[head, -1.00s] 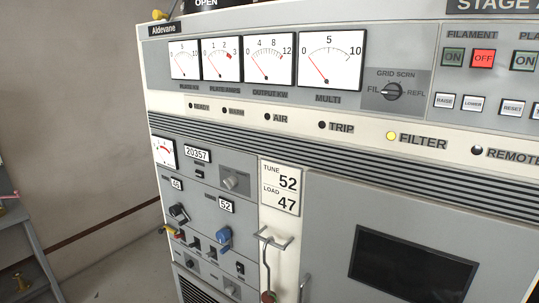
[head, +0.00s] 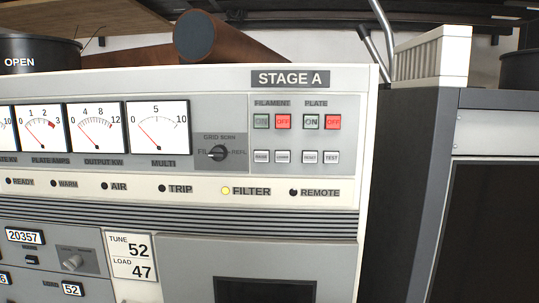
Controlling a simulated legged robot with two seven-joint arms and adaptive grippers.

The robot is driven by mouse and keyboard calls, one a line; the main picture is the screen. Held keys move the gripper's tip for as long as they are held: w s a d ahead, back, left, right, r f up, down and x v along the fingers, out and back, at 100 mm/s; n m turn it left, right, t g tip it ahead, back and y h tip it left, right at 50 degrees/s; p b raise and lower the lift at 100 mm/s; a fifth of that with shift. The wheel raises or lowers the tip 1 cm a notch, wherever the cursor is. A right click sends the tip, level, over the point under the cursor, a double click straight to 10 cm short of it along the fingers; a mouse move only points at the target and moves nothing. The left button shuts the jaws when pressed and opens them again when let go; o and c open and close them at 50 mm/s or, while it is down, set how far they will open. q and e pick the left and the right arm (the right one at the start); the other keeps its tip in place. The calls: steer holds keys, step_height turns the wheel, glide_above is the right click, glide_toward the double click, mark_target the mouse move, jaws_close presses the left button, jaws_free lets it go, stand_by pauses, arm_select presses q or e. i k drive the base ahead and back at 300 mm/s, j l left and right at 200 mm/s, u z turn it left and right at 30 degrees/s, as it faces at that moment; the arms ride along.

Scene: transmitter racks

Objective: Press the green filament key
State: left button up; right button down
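The green filament key (head: 261,121), marked ON, sits under the FILAMENT label at the upper right of the Stage A rack's front panel (head: 220,97). It looks dull green and unlit. Right beside it is the red filament OFF key (head: 283,121), brightly lit. To the right, under the PLATE label, are a grey-green ON key (head: 311,121) and a lit red OFF key (head: 333,121). Neither of my grippers shows in the head view.
Below the keys is a row of small white buttons (head: 283,156). A grid screen selector knob (head: 218,153) sticks out to their left. The FILTER lamp (head: 226,190) glows yellow. A dark grey cabinet (head: 411,180) stands to the right of the rack.

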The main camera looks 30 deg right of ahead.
mark_target(261, 121)
steer(key=k+l+z, duration=0.1)
steer(key=z, duration=0.9)
